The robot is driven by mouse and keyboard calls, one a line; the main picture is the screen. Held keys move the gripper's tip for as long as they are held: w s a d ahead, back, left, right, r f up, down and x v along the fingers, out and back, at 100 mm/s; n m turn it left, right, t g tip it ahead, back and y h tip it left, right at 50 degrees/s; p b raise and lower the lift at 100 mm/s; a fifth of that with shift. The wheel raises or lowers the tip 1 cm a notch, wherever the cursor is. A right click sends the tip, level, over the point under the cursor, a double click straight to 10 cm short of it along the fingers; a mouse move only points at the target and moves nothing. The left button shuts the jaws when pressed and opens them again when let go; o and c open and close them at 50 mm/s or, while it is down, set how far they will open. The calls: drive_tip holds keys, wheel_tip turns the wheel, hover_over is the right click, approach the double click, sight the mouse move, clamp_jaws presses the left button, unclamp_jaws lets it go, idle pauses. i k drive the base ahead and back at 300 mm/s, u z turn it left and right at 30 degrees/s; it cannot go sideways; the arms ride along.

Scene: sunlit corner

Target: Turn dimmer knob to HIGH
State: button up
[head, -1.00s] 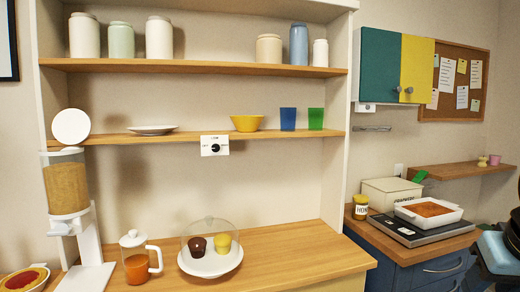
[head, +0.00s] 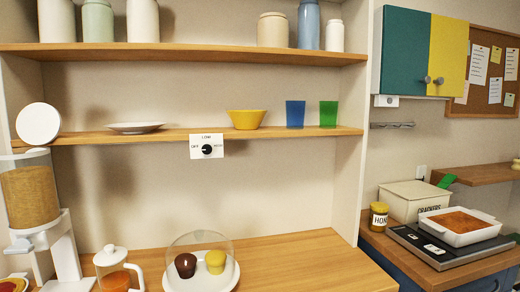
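The dimmer knob (head: 207,149) is a small black dial on a white plate (head: 197,154). OFF is printed at the plate's left, LOW at the top and HIGH at the right. The knob's pointer is too small to read for certain. My gripper is not in the head view, and nothing touches the knob.
A yellow bowl (head: 246,119) and two cups stand on the shelf above the knob. The space before the knob looks clear.

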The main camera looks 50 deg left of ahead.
sight(206, 148)
drive_tip(key=u, duration=0.2)
drive_tip(key=k, duration=1)
drive_tip(key=u, duration=1.3)
drive_tip(key=i, duration=1)
